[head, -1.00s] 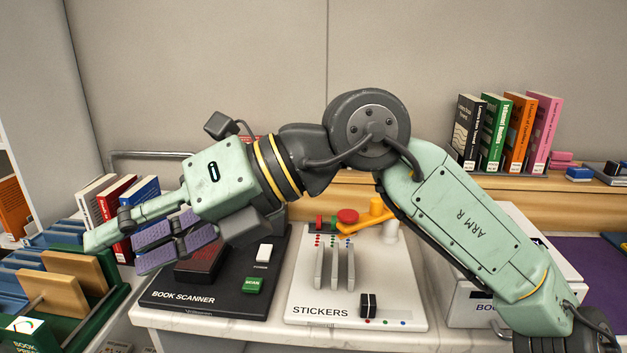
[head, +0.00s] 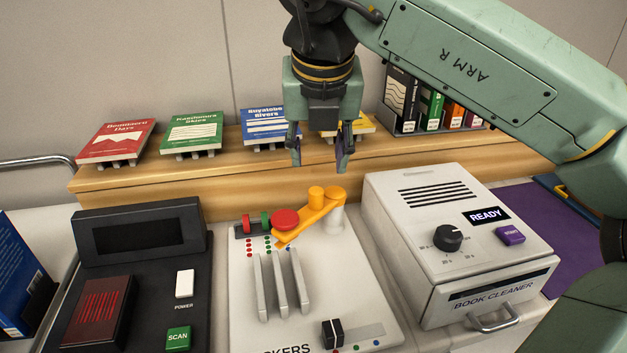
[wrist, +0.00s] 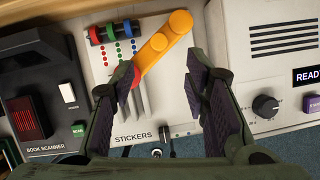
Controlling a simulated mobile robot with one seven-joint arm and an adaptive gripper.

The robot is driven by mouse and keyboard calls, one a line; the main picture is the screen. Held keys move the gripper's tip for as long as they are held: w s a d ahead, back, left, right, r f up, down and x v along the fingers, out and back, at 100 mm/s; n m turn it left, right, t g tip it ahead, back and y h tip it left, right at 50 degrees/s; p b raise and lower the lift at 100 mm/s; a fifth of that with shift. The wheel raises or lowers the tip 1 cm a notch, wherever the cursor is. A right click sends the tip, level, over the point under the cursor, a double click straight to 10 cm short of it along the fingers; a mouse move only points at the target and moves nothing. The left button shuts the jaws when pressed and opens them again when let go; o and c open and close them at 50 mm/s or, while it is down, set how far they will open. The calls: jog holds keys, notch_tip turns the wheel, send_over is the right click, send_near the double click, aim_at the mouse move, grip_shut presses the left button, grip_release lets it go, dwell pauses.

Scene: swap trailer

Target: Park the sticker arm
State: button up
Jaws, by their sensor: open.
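The sticker arm (head: 311,221) is an orange bar on the white sticker station (head: 365,283). In the wrist view my gripper (wrist: 165,85) is also spread and empty, clear of the knob.
A black book scanner (head: 150,285) stands to the left. A white book cleaner (head: 460,245) reading READY stands close on the right. Grey upright dividers (head: 282,285) stand on the station. Behind, a wooden shelf (head: 230,180) holds several books.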

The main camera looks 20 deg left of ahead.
aim_at(316, 192)
jog(key=p+x, duration=0.1)
jog(key=x, duration=0.9)
jog(key=shift+s+f, duration=0.1)
jog(key=shift+f, duration=0.1)
grip_shut()
dwell(0.5)
